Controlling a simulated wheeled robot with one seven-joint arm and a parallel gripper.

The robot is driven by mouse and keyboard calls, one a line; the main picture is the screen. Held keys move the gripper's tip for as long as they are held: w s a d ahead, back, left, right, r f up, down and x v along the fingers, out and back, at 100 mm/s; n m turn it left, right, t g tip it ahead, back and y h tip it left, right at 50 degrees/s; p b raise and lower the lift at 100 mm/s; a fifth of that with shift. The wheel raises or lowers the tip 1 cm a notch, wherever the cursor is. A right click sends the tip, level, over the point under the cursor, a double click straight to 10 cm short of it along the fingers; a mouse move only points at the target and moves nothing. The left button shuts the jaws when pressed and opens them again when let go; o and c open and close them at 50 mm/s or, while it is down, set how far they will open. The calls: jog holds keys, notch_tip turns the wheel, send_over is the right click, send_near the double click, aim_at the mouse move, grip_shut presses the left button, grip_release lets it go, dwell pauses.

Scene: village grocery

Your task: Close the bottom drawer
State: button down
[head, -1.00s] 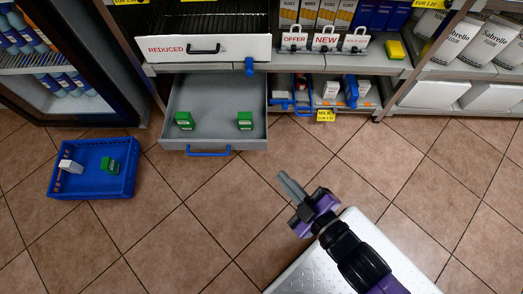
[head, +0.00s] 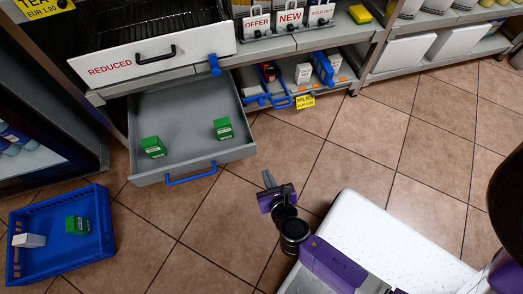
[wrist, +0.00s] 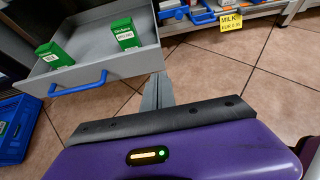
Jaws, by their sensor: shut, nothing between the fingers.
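The bottom drawer (head: 166,112) is a grey drawer pulled out under the shelf, with a blue handle (head: 191,175) on its front. Two green boxes stand in it, one at the left (head: 153,147) and one at the right (head: 223,128). In the wrist view the drawer front (wrist: 120,72) and its blue handle (wrist: 78,88) show at the upper left. My gripper (head: 268,179) is shut and empty, in front of and to the right of the drawer, apart from it. In the wrist view its fingers (wrist: 157,92) point toward the drawer's right front corner.
A blue crate (head: 62,262) with a green box (head: 77,225) and a white box (head: 29,240) stands on the floor at the left. The REDUCED drawer (head: 155,55) is above. A low shelf (head: 330,88) with blue-handled goods is right of the drawer. Tiled floor is clear in front.

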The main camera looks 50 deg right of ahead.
aim_at(254, 146)
jog(key=b+x, duration=0.1)
jog(key=x, duration=0.2)
jog(key=b+x, duration=0.1)
jog(key=x, duration=0.3)
jog(key=r+b+x, duration=0.1)
jog(key=x, duration=0.3)
jog(key=shift+w+d, duration=0.3)
jog(key=shift+w, duration=0.05)
jog(key=shift+w+d, duration=0.45)
jog(key=shift+w, duration=0.15)
jog(key=w+d, duration=0.5)
jog(key=w, duration=0.1)
jog(key=w+d, duration=0.4)
jog(key=w, duration=0.3)
jog(key=w+d, duration=0.5)
jog(key=w, duration=0.2)
jog(key=shift+w+d+f, duration=0.1)
jog(key=shift+w+d, duration=0.05)
jog(key=shift+d, duration=0.2)
jog(key=shift+w+d, duration=0.25)
jog(key=shift+w, duration=0.15)
jog(key=shift+r, duration=0.3)
